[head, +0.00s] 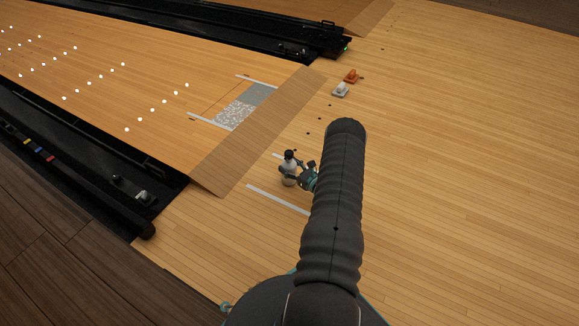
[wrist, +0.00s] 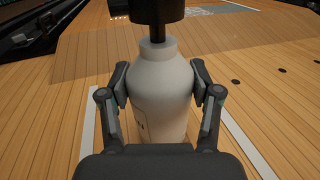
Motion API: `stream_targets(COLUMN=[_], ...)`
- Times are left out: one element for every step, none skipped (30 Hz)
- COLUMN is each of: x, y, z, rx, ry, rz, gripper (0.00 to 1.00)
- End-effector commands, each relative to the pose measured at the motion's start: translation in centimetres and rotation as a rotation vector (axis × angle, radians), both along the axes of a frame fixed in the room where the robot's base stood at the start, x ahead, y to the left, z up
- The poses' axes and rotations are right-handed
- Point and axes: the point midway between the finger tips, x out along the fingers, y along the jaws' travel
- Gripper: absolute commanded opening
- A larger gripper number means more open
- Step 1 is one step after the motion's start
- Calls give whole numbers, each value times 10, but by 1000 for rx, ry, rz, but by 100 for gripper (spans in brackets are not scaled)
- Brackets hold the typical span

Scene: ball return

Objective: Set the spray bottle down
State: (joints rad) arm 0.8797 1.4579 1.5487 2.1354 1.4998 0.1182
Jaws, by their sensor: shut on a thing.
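The spray bottle (wrist: 160,90) has a pale grey-white body and a black top. In the wrist view it stands upright between the two fingers of my gripper (wrist: 160,92), which is shut on it from both sides. In the head view the bottle (head: 289,180) shows small at the centre, with my gripper (head: 309,177) at its right side. It is over the wooden floor between two white strips. Its base is partly hidden by my gripper in the wrist view, so I cannot tell whether it touches the floor.
White strips (head: 278,200) lie on the wooden floor by the bottle. A patterned grey patch (head: 235,116) lies on the lane beyond. An orange object (head: 351,76) and a white object (head: 340,90) stand further back. A dark gutter (head: 80,150) runs at left. The floor at right is clear.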

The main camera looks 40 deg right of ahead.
Motion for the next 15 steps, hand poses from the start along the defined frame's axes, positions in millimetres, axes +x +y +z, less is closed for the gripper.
stream_targets(x=[0,0,0,0,0,0,0,0,0,0,0,0,0,0,0], y=[0,0,0,0,0,0,0,0,0,0,0,0,0,0,0], z=[-1,-2,-2,-2,-2,-2,-2,-2,-2,-2,-2,-2,-2,-1,-1], rx=[0,0,0,0,0,0,0,0,0,1,0,1,1,0,0], ry=[-1,0,0,0,0,0,0,0,0,0,0,0,0,0,0], rz=[0,0,0,0,0,0,0,0,0,0,0,0,0,0,0], gripper=[14,66,76,83,88,88,88,88,88,88,88,88,88,88,88])
